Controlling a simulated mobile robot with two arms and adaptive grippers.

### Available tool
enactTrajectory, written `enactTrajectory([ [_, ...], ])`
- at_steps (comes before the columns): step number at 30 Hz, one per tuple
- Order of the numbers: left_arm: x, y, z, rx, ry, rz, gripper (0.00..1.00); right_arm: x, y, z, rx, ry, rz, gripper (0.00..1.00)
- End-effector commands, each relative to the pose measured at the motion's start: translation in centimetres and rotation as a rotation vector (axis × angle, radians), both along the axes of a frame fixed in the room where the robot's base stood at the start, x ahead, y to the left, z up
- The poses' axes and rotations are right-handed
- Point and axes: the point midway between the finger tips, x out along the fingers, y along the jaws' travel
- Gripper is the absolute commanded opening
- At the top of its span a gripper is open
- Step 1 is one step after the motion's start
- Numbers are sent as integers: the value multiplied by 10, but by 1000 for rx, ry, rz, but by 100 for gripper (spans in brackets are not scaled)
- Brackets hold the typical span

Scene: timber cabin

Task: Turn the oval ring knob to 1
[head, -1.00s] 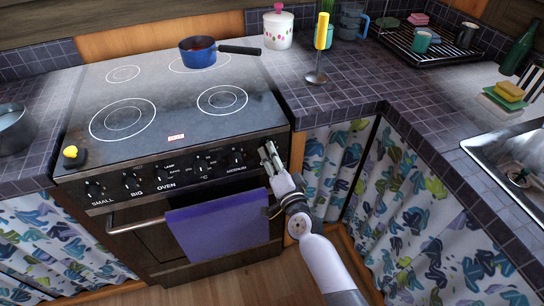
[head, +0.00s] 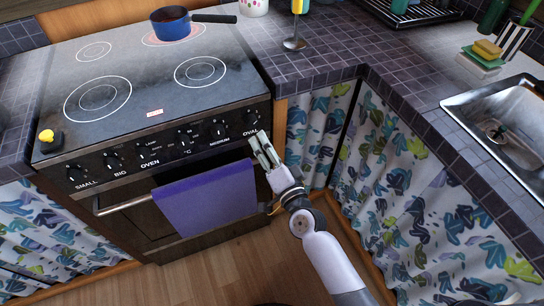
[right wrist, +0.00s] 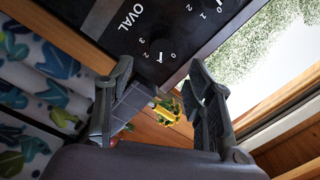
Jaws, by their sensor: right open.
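The oval ring knob (head: 250,115) is the black knob at the right end of the stove's front panel, above the label OVAL. In the right wrist view the dark knob (right wrist: 160,50) shows near the OVAL lettering with small digits around it. A white mark shows on it, but I cannot read its setting surely. My right gripper (head: 262,149) is just below the OVAL label, its fingers pointing up towards the panel. In the right wrist view the fingers (right wrist: 160,88) are wide apart with nothing between them, and the knob lies beyond them. My left gripper is out of view.
Several other knobs line the panel, including the medium knob (head: 219,128). A purple towel (head: 207,199) hangs on the oven handle (head: 122,204) left of my gripper. A blue pan (head: 170,25) stands on a back burner. Curtained cupboards (head: 315,135) are to the right.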

Motion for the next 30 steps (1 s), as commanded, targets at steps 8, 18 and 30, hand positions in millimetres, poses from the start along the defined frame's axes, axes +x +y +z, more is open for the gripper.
enactTrajectory([
  [8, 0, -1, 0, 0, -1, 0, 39, -36, -13, -2, 0, 0, 1, 49],
  [18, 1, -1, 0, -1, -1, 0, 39, -39, -14, -2, 0, 0, 0, 49],
  [30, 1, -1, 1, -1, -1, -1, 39, -41, -16, -26, -53, 35, 2, 49],
])
